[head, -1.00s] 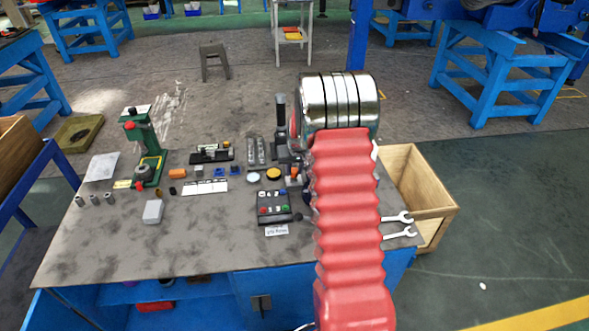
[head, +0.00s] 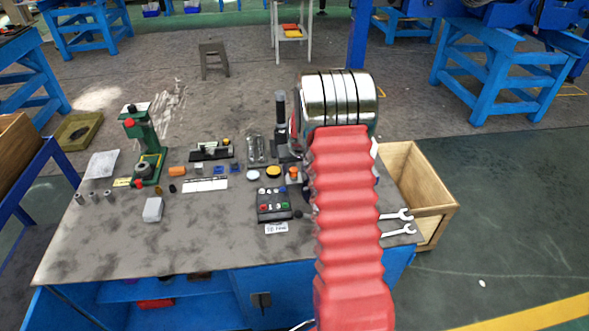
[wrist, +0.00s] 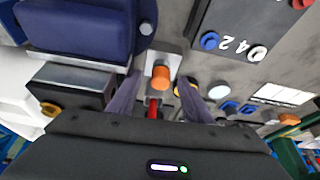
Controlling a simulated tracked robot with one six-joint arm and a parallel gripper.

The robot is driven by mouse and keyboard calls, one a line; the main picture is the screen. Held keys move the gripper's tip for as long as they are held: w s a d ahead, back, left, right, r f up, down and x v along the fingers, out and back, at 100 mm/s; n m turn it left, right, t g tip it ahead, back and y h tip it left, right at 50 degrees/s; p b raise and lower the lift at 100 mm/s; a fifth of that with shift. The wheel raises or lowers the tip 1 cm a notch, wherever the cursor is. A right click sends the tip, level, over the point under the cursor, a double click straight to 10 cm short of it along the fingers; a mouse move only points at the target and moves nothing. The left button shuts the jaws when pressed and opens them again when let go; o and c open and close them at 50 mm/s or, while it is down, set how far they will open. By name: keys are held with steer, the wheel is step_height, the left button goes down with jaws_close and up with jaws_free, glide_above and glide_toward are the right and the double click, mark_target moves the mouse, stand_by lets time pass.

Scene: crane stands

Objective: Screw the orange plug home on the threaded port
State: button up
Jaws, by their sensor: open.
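The orange plug (wrist: 160,77) shows in the wrist view as a short cylinder at a pale grey block (wrist: 164,58). In the head view, the orange plug (head: 293,173) is at the left edge of my arm. My gripper (wrist: 158,84) is open, with its two dark fingers on either side of the plug and a gap visible around it. I cannot tell how deep the fingertips reach. No thread shows, so how far the plug sits on the port cannot be told. In the head view my arm hides the gripper.
A black button box (head: 273,205) stands in front of the plug. Blue pieces (head: 219,171) and a yellow disc (head: 273,171) lie to the left. A green press (head: 144,150) stands far left. Wrenches (head: 398,224) lie right of my arm. The front of the bench is clear.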

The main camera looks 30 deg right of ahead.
steer(key=shift+r, duration=0.1)
steer(key=shift+v, duration=2.4)
steer(key=shift+r, duration=0.1)
steer(key=v, duration=1.3)
steer(key=shift+s+r, duration=0.15)
steer(key=shift+r, duration=0.1)
steer(key=shift+c, duration=0.5)
